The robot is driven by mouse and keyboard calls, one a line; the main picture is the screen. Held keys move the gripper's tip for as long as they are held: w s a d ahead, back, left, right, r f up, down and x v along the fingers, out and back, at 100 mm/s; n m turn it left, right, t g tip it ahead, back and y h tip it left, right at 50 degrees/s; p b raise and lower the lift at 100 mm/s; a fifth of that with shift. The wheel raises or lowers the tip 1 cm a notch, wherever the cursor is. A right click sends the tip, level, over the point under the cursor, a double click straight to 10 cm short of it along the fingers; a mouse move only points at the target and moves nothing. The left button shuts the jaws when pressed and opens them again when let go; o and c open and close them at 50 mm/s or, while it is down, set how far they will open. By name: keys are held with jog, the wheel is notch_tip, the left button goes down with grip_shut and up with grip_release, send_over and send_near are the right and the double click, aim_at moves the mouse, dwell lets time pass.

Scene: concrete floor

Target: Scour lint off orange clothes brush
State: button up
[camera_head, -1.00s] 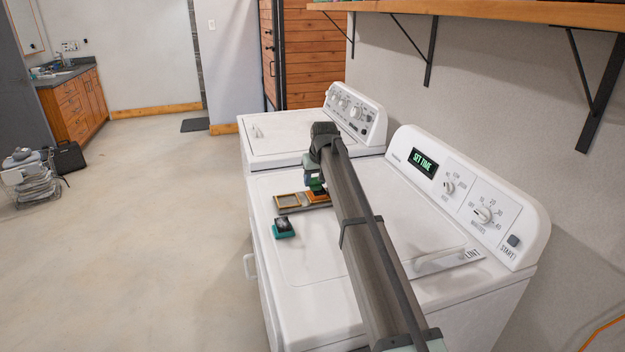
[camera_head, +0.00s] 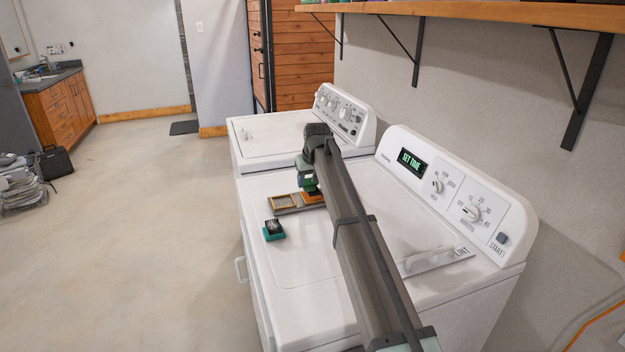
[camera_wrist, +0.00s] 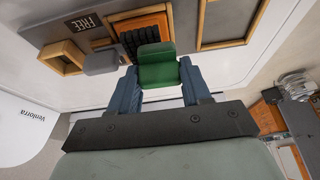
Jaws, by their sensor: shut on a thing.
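My gripper (camera_wrist: 158,70) is shut on a green block (camera_wrist: 157,68), held between its two blue fingers in the wrist view. A black ridged or bristled part (camera_wrist: 145,38) shows just beyond the block, over an orange, wood-edged piece (camera_wrist: 150,20) that looks like the clothes brush. Whether they touch is hard to tell. In the head view my gripper (camera_head: 308,181) is low over the dryer top, with the orange piece (camera_head: 313,197) right under it, partly hidden by my arm. The orange piece lies at the right end of a shallow wood-framed tray (camera_head: 286,210).
A lint handle (camera_head: 432,262) lies at the right. The control panel (camera_head: 455,195) rises behind. Another white machine (camera_head: 268,133) stands beyond.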

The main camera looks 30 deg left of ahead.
jog(key=shift+s+a, duration=0.7)
jog(key=shift+s, duration=0.1)
jog(key=shift+a, duration=0.1)
jog(key=shift+r, duration=0.1)
jog(key=shift+w+d, duration=1.4)
jog(key=shift+s, duration=0.1)
jog(key=shift+s+a, duration=1.35)
jog(key=shift+a, duration=0.05)
